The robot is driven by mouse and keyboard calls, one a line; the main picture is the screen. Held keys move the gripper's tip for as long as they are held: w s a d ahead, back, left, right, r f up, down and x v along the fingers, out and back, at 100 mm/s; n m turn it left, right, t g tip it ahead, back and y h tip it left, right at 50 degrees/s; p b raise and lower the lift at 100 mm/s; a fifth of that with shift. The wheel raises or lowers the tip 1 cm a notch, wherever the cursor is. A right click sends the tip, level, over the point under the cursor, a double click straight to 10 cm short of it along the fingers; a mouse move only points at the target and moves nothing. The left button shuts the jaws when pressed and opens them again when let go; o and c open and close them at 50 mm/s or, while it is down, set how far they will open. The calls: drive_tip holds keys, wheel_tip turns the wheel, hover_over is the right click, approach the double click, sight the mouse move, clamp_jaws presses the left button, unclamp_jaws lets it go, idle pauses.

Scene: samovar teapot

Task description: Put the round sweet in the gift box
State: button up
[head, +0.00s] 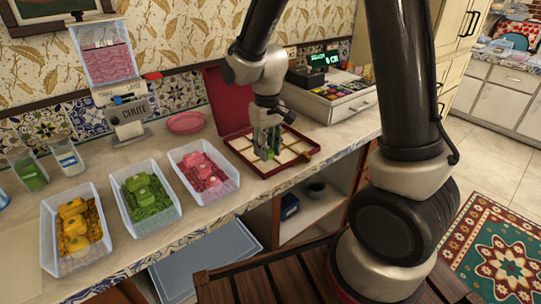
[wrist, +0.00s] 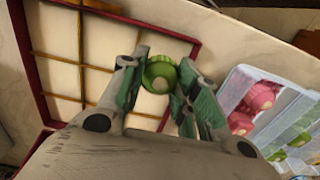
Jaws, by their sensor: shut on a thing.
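My gripper (head: 266,152) is shut on a round green sweet (wrist: 160,74), which sits between the two green-padded fingertips (wrist: 158,88) in the wrist view. In the head view the fingers mostly hide the sweet. The gift box (head: 296,134) lies open on the counter, with a dark red rim, cream compartments and thin gold dividers. Its red lid (head: 228,102) stands raised at the back. The gripper points down over the box's front part. The compartments I can see look empty.
Clear bins of pink sweets (head: 204,172), green sweets (head: 147,197) and yellow sweets (head: 73,225) stand left of the box. A chute dispenser (head: 127,112) and pink plate (head: 187,122) are behind. A cash register (head: 335,95) stands right of the box.

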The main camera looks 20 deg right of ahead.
drive_tip(key=shift+f, duration=1.8)
drive_tip(key=shift+a, duration=0.1)
drive_tip(key=o, duration=0.5)
drive_tip(key=shift+f, duration=0.1)
drive_tip(key=shift+o, duration=0.2)
wheel_tip(320, 180, up, 11)
drive_tip(key=shift+r, duration=0.75)
drive_tip(key=s+d+r+m+t, duration=0.1)
drive_tip(key=s+d+r+t, duration=0.1)
drive_tip(key=s+d+r, duration=0.3)
drive_tip(key=s+d+r+m+t, duration=0.2)
drive_tip(key=s+d+r, duration=0.4)
drive_tip(key=s+d, duration=0.4)
drive_tip(key=s, duration=0.4)
drive_tip(key=shift+m, duration=0.3)
